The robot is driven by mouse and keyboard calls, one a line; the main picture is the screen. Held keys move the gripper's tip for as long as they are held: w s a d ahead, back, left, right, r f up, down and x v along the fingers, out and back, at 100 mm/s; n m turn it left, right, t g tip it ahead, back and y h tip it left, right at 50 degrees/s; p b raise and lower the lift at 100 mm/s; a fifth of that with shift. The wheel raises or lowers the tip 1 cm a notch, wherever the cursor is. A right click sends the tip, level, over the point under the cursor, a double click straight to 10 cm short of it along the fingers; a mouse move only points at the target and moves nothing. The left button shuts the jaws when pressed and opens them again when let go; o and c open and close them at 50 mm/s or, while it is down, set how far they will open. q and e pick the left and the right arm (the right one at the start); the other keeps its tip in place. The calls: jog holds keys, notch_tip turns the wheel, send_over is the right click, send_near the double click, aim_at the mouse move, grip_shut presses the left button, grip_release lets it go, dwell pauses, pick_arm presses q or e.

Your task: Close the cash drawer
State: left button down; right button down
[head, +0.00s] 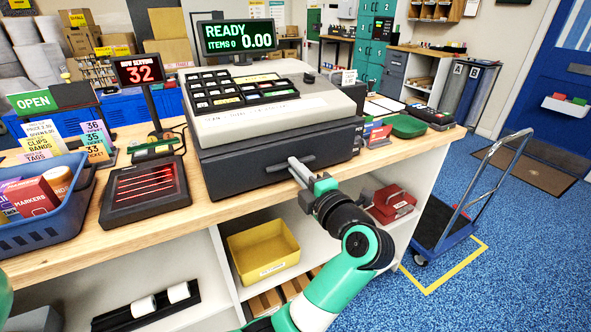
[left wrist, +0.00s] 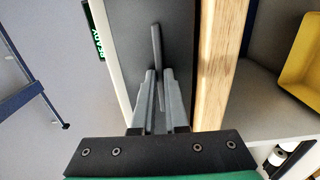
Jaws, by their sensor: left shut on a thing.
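The cash drawer (head: 240,176) is the dark box under the grey cash register (head: 250,105) on the wooden counter. A bar handle (head: 278,164) runs across its front. No open tray or gap shows above the front, so the drawer looks shut or nearly so. My left gripper (head: 299,168) is at the right part of the handle, fingers pointing at the drawer front. In the left wrist view, the handle (left wrist: 156,45) passes between the closed fingers (left wrist: 159,76), close to the dark front panel (left wrist: 180,30). My right gripper is not in view.
A green tray (head: 408,126) lies to the right. The counter's front edge (head: 150,235) runs just below the drawer. A yellow bin (head: 262,252) sits on the shelf beneath.

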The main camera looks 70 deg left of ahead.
pick_arm(q)
jog(key=c, duration=0.9)
grip_release()
jog(key=shift+a+f, duration=0.1)
jog(key=shift+a, duration=0.05)
jog(key=shift+c, duration=0.2)
jog(key=d+p, duration=0.2)
jog(key=d, duration=0.9)
jog(key=shift+w+d, duration=0.3)
jog(key=shift+w, duration=0.05)
